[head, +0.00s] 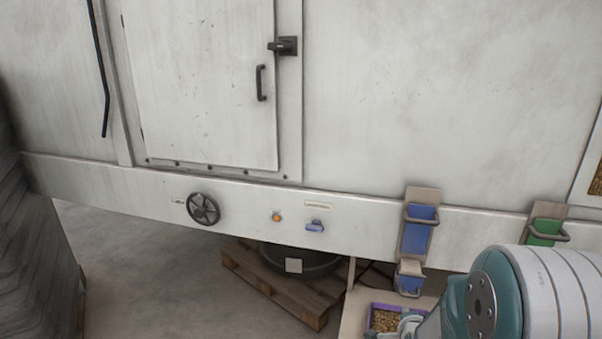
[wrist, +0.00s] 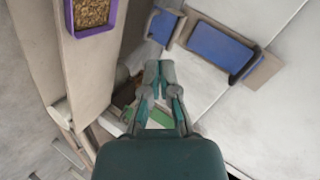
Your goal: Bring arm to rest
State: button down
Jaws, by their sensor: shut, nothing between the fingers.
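My gripper (wrist: 158,78) is at the middle of the wrist view, with its fingertips together and nothing held between them. In the head view my arm comes in from the lower right corner. The gripper there is mostly hidden by the arm and the frame's bottom edge. In the wrist view the fingers point toward the gap between a pale shelf and the machine's wall, apart from the blue holders.
A purple tray of pellets (head: 371,320) sits on a pale shelf (head: 350,313), left of my arm. Blue holders (head: 417,236) and a green holder (head: 545,231) are on the machine front. A handwheel (head: 203,208) and a pallet (head: 270,284) are further left.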

jog(key=s+a+r+n+g+y, duration=0.1)
jog(key=s+a+r+n+g, duration=0.1)
jog(key=s+r+n, duration=0.3)
jog(key=s+a+r+n+g, duration=0.2)
jog(key=s+a+r+n, duration=0.3)
jog(key=s, duration=0.7)
jog(key=s+a+r+n+g+y, duration=0.1)
jog(key=s+a+r+n+g, duration=0.1)
jog(key=s+r+n, duration=0.4)
jog(key=s+a+r, duration=0.1)
jog(key=s, duration=0.2)
jog(key=shift+s+a+y, duration=0.2)
jog(key=shift+a+y, duration=0.1)
